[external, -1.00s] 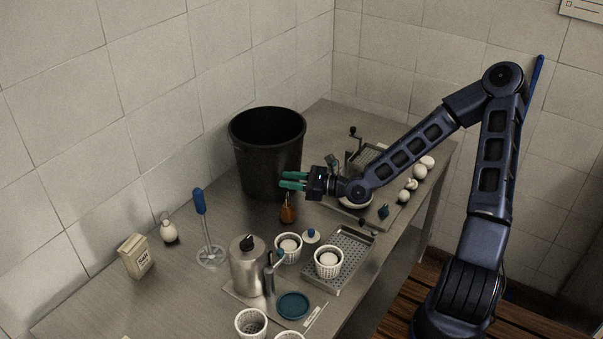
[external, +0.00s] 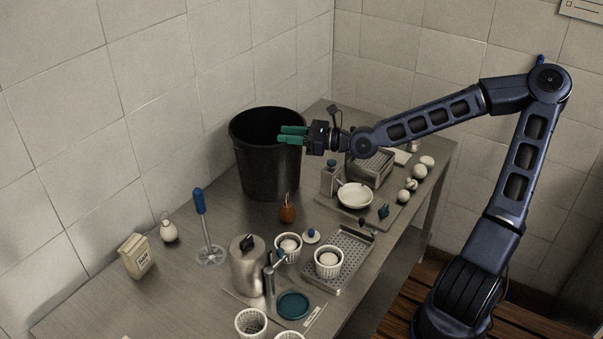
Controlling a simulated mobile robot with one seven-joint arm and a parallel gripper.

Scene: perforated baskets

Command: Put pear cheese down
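A brown-orange pear-shaped cheese (external: 287,211) stands upright on the steel table (external: 120,300), in front of the black bin. A white pear-shaped cheese (external: 169,231) with a tied top stands at the left, beside the salt box. My gripper (external: 284,135) is raised well above the table, level with the bin's upper part and above the brown cheese, not touching it. Its two green fingers point left with a gap between them, and nothing shows between them.
A tall black bin (external: 262,178) stands right behind the fingers. Around the table are a salt box (external: 137,257), a blue-handled tool (external: 203,225), a metal canister (external: 248,270), white baskets (external: 328,265), a perforated tray (external: 355,245) and a white bowl (external: 354,195).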

